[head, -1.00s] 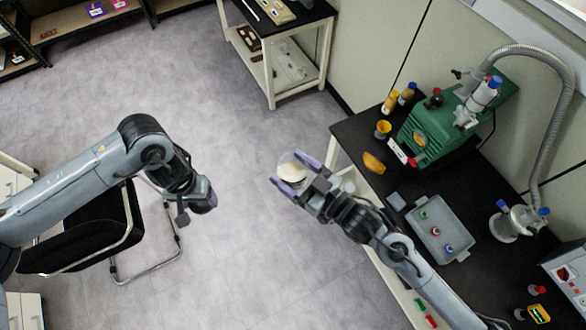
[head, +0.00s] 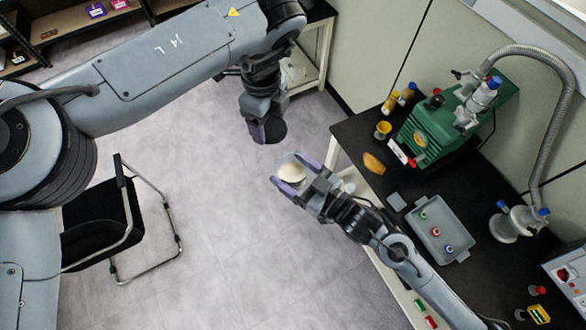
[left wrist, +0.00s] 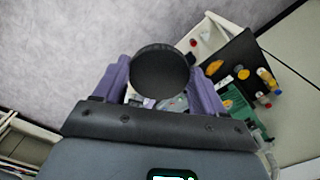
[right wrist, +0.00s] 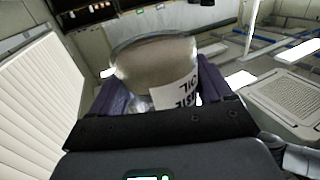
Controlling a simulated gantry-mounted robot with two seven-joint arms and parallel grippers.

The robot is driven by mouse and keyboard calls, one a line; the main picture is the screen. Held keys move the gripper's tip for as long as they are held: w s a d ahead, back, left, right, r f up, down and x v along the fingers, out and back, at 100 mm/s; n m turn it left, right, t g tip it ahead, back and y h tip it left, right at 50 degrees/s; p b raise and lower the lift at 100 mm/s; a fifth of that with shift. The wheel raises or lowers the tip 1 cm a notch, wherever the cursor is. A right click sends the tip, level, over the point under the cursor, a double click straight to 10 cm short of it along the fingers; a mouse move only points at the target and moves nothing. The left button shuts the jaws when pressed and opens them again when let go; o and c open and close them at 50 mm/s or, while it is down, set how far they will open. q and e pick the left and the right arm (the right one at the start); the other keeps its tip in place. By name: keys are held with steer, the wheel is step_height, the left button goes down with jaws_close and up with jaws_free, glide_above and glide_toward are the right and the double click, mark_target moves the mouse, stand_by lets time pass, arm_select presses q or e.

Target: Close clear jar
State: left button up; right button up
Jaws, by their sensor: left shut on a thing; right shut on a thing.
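The clear jar (right wrist: 150,68) is between the purple fingers of my right gripper (head: 288,187), held in the air off the bench's left side. The jar shows pale contents and a white label with black lettering in the right wrist view; it also shows in the head view (head: 292,172). My left gripper (head: 262,134) points down, above and left of the jar in the head view. It is shut on a round black lid (left wrist: 160,72), seen between its fingers in the left wrist view. Lid and jar are apart.
The black bench (head: 405,180) at right carries a green pump (head: 440,125), a grey tray (head: 438,236) with small coloured-capped items, and a yellow piece (head: 373,163). A black chair (head: 105,225) stands at left. Open floor lies below the grippers.

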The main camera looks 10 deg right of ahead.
arm_select(q)
steer(key=s+d+r+m, duration=0.3)
steer(key=d+m, duration=0.2)
steer(key=m, duration=0.7)
steer(key=s+d+r+m, duration=0.3)
steer(key=d+m, duration=0.1)
steer(key=m, duration=0.8)
steer(key=s+a+m, duration=0.1)
steer(key=m, duration=1)
steer(key=s+a+f+m, duration=0.1)
steer(key=m, duration=0.5)
steer(key=shift+s+a+f+m, duration=0.1)
steer(key=shift+s+a+m, duration=0.2)
steer(key=shift+s, duration=0.05)
steer(key=m, duration=0.2)
steer(key=a+m, duration=0.1)
steer(key=m, duration=0.1)
steer(key=a+m, duration=0.1)
steer(key=shift+a+r+m, duration=0.25)
steer(key=shift+m, duration=0.15)
steer(key=shift+f, duration=0.1)
